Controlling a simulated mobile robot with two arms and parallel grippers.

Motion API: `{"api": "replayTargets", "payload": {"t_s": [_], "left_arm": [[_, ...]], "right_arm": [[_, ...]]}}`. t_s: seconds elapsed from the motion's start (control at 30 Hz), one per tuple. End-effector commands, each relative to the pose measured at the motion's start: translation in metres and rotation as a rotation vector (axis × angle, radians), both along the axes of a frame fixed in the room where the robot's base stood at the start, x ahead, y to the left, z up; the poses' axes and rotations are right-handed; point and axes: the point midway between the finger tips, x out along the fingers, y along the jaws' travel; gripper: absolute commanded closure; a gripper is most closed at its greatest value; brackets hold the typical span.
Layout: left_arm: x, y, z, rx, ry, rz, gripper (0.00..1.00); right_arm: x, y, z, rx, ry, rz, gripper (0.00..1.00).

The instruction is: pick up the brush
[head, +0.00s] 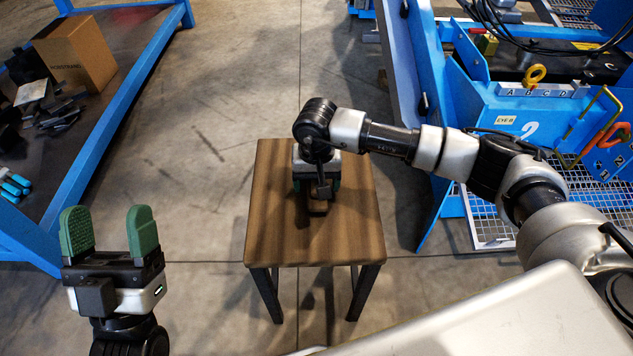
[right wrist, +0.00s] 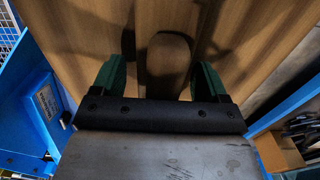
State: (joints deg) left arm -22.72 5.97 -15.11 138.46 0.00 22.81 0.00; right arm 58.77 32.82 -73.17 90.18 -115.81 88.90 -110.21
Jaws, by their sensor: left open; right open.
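The brush appears to be the small brown wooden piece (head: 318,208) on the small wooden table (head: 268,225); most of it is hidden under my right arm in the head view. In the right wrist view, a rounded wooden shape, likely the brush (right wrist: 168,62), lies between the green fingers. My right gripper (head: 316,187) points down over the table; its fingers (right wrist: 160,77) are open, one on each side of the brush. Contact cannot be told. My left gripper (head: 107,228) is open and empty, off to the left of the table.
A blue-framed bench (head: 130,85) at the left holds a cardboard box (head: 75,52) and dark metal parts. A blue station (head: 500,125) with a yellow ring (head: 535,75) and orange-handled tool stands close on the right. The floor behind the table is clear.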

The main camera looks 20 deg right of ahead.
Motion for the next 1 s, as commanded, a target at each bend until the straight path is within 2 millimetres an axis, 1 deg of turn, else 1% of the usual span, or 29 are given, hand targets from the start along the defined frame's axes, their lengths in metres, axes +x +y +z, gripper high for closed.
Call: {"api": "replayTargets", "payload": {"t_s": [0.17,0.2,0.6,0.87,1.0], "left_arm": [[0.0,-0.0001,0.0003,0.0,-0.001,0.0,0.3],[0.0,-0.0001,0.0003,0.0,0.0,0.0,0.3],[0.0,-0.0001,0.0004,0.0,0.0,0.0,0.3],[0.0004,-0.0002,0.0007,0.001,0.003,0.0,0.3],[0.0047,-0.0005,-0.002,0.012,0.043,0.002,0.3]], "right_arm": [[0.0002,0.0002,0.0003,0.001,0.0,0.0,0.26],[0.0002,0.0002,0.0003,0.001,0.0,0.0,0.29],[0.0004,0.0003,0.001,0.001,-0.001,0.0,0.89],[0.0005,0.0003,0.0024,0.0,-0.002,0.0,0.89],[0.0008,0.0002,0.0084,0.001,-0.003,0.0,0.89]]}}
